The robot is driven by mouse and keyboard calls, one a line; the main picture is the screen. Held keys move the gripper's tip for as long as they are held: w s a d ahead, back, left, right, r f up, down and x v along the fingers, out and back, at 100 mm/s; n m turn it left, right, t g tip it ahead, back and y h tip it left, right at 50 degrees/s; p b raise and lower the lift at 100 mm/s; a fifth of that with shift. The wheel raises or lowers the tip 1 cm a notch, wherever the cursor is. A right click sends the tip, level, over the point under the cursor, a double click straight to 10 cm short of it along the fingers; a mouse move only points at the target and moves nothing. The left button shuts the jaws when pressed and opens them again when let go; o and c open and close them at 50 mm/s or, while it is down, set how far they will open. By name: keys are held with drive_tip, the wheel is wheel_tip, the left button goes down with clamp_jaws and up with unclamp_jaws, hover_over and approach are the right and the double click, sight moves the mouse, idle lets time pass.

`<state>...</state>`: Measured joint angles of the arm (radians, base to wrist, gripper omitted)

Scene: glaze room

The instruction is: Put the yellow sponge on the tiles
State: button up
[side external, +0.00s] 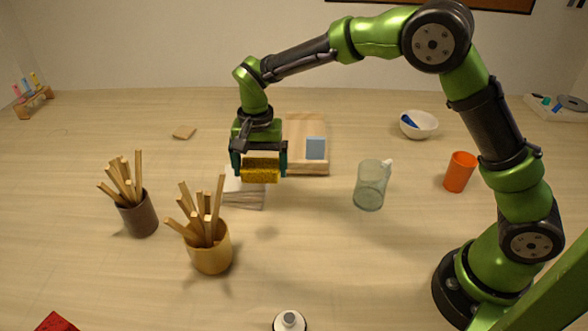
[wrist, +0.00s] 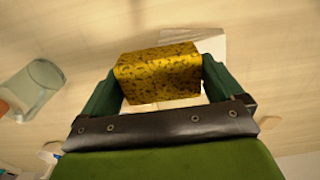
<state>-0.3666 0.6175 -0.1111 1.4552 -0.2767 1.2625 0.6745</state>
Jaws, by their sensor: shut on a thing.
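My gripper (side external: 259,163) is shut on the yellow sponge (side external: 260,173), which is dark-speckled and held level above the table. In the wrist view the sponge (wrist: 158,78) sits between the two dark green fingers of my gripper (wrist: 160,88). The tiles (side external: 243,198) are a low pale stack on the table, below and slightly left of the sponge in the side view. The sponge and gripper hide their back part. In the wrist view a white corner of the tiles (wrist: 214,46) shows behind the sponge. The sponge appears apart from the tiles.
A wooden board (side external: 303,128) with a blue block (side external: 316,148) lies just behind. A glass jug (side external: 370,187) stands to the right, with an orange cup (side external: 459,172) and white bowl (side external: 422,126) beyond. Two pots of sticks, brown (side external: 140,217) and tan (side external: 211,254), stand front left.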

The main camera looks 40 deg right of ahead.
sight(255, 176)
drive_tip(key=shift+w+a+f, duration=0.1)
drive_tip(key=shift+w+a, duration=0.15)
drive_tip(key=shift+w, duration=0.55)
drive_tip(key=shift+w+f, duration=0.1)
drive_tip(key=shift+f, duration=1.65)
drive_tip(key=o, duration=0.7)
drive_tip(key=shift+f, duration=0.15)
drive_tip(key=shift+c, duration=0.2)
